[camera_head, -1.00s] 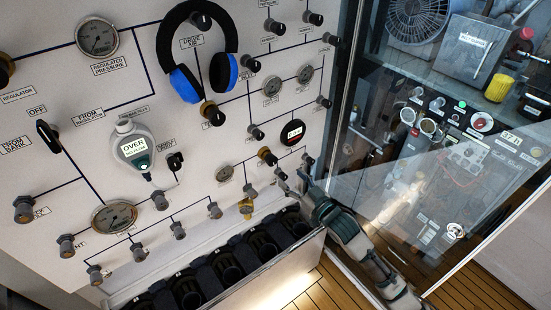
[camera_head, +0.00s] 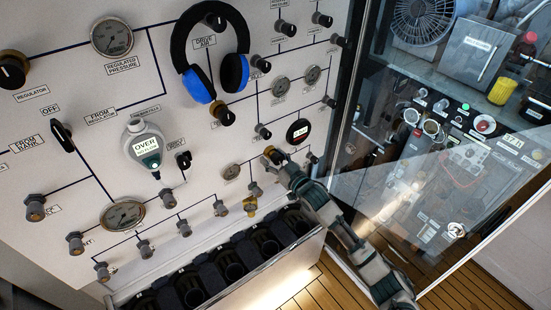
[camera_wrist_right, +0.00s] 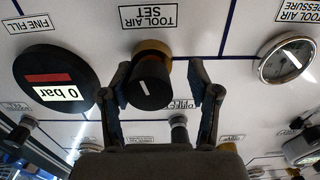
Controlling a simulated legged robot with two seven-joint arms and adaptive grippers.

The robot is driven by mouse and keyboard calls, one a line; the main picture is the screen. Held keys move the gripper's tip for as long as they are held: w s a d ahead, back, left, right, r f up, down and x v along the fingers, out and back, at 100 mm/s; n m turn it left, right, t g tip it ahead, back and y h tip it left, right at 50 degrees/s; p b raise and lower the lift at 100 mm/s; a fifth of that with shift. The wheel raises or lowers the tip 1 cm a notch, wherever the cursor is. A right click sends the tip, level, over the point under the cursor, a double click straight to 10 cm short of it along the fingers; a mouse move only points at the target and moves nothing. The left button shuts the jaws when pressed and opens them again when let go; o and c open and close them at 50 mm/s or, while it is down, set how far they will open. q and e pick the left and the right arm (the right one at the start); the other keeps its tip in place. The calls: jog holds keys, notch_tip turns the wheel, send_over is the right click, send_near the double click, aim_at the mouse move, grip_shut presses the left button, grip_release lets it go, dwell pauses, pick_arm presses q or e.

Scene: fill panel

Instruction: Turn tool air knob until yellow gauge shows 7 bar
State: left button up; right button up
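The tool air set knob (camera_wrist_right: 152,82), black with a white mark on a brass-coloured base, shows in the upside-down right wrist view under its "TOOL AIR SET" label. My right gripper (camera_wrist_right: 160,76) is open, one finger on each side of it. The left-hand finger is close to the knob; a gap shows on the right. In the head view, my right gripper (camera_head: 275,158) is at the panel and hides most of the knob. My left gripper is out of view.
A black round display (camera_wrist_right: 56,84) reading "0 bar" is close beside the knob. Several grey knobs stick out below. Headphones (camera_head: 233,72) hang on the panel. A row of dark holders (camera_head: 233,271) lies under my right arm, and a glass pane (camera_head: 400,190) stands to its right.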

jog(key=shift+a, duration=0.1)
jog(key=c, duration=0.8)
jog(key=shift+d, duration=0.45)
jog(key=shift+c, duration=0.5)
jog(key=shift+w+d+f, duration=0.15)
jog(key=shift+d, duration=0.15)
jog(key=shift+a, duration=0.15)
jog(key=shift+m+p, duration=0.5)
jog(key=shift+p, duration=0.05)
jog(key=shift+m+p, duration=0.35)
jog(key=shift+m, duration=0.15)
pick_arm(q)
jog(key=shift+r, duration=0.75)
